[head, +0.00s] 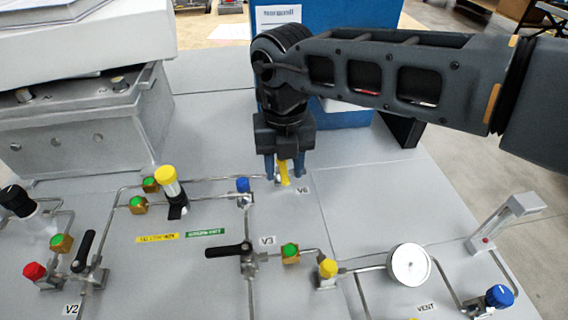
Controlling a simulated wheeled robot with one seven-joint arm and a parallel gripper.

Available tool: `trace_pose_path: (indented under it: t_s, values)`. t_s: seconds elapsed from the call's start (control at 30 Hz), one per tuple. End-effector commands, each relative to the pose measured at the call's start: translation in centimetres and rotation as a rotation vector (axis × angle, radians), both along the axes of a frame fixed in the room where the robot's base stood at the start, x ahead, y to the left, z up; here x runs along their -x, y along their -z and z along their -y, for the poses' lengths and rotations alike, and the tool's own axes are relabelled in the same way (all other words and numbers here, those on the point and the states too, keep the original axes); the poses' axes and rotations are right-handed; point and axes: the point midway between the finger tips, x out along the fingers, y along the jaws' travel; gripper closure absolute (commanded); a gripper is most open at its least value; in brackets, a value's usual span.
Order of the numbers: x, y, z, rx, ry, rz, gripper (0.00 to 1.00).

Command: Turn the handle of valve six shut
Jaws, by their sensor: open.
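Valve six, labelled V6, stands near the middle of the grey panel in the head view. Its yellow handle (285,173) points down toward the front of the panel. My gripper (285,170) is right over it, pointing down, with its two blue-grey fingers apart on either side of the handle. The fingers look open; whether either one touches the handle I cannot tell. The valve body under the handle is mostly hidden by my fingers.
Left of V6 are a blue knob (243,185) and a yellow-capped regulator (168,182). In front stand V3's black handle (229,250), a round gauge (408,265) and thin tubing. A grey box (80,130) is at the left.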

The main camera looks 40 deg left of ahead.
Motion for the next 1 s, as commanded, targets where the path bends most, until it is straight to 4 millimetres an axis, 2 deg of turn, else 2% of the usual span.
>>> trace_pose_path:
  t_s: [0.5, 1.0]
  values:
    - [-0.1, -7.0, -0.1, -0.002, 0.0, 0.002, 0.57]
    - [0.0, -7.6, 0.0, -0.001, 0.001, 0.001, 0.57]
